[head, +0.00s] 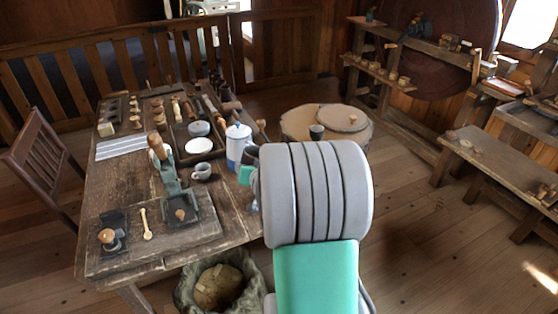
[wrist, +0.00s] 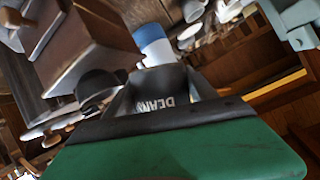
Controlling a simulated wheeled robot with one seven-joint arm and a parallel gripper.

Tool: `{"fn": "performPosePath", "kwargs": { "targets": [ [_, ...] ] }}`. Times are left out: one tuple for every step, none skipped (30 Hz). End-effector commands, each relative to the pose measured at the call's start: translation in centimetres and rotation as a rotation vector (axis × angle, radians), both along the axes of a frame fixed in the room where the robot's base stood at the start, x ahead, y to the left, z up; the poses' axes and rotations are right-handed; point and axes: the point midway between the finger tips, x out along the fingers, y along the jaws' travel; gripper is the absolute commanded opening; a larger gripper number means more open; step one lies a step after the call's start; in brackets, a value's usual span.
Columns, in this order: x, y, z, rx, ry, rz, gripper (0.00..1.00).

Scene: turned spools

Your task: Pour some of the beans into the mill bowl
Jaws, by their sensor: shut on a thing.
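My gripper (wrist: 160,98) is shut on a dark container with pale lettering, the beans container (wrist: 155,88), in the wrist view. The lettering is upside down and partly cut off, and the inside of the container is hidden. In the head view only a teal and dark bit of my gripper (head: 246,174) shows at the table's right edge; my arm hides the rest. In the wrist view a brown wooden box (wrist: 85,52) and a dark rounded bowl-like thing (wrist: 98,83) lie left of the container. I cannot tell whether either belongs to the mill.
A white and blue pot (head: 238,140) stands close to my gripper, with a grey mug (head: 202,171) to its left. The wooden table (head: 130,180) is crowded with tools and bowls. A sack (head: 222,285) stands below its front edge. Open floor lies to the right.

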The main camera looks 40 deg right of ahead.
Motion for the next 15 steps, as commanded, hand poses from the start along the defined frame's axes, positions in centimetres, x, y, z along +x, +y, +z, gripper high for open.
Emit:
{"fn": "performPosePath", "kwargs": {
  "targets": [
    [-0.1,-0.3,1.1,0.02,-0.007,-0.004,0.2],
    [-0.1,-0.4,1.5,0.035,-0.012,-0.003,0.2],
    [-0.2,-0.5,1.6,0.054,-0.018,-0.004,0.2],
    [-0.2,-0.6,1.7,0.069,-0.022,-0.004,0.2],
    [-0.2,-0.7,1.8,0.083,-0.025,-0.003,0.2],
    [-0.3,-0.9,2.0,0.103,-0.03,-0.004,0.2],
    [-0.3,-0.9,2.2,0.117,-0.035,-0.003,0.2],
    [-0.3,-1.1,2.4,0.131,-0.04,-0.004,0.2],
    [-0.3,-1.2,2.7,0.15,-0.047,-0.003,0.2],
    [-0.4,-1.2,2.8,0.164,-0.05,-0.004,0.2],
    [-0.4,-1.3,3.0,0.179,-0.055,-0.003,0.2],
    [-0.4,-1.5,2.8,0.198,-0.06,-0.004,0.2],
    [-0.4,-1.6,2.7,0.213,-0.064,-0.003,0.2],
    [-0.5,-1.7,2.7,0.227,-0.069,-0.004,0.2],
    [-0.5,-1.8,2.7,0.247,-0.074,-0.004,0.2]
  ]
}}
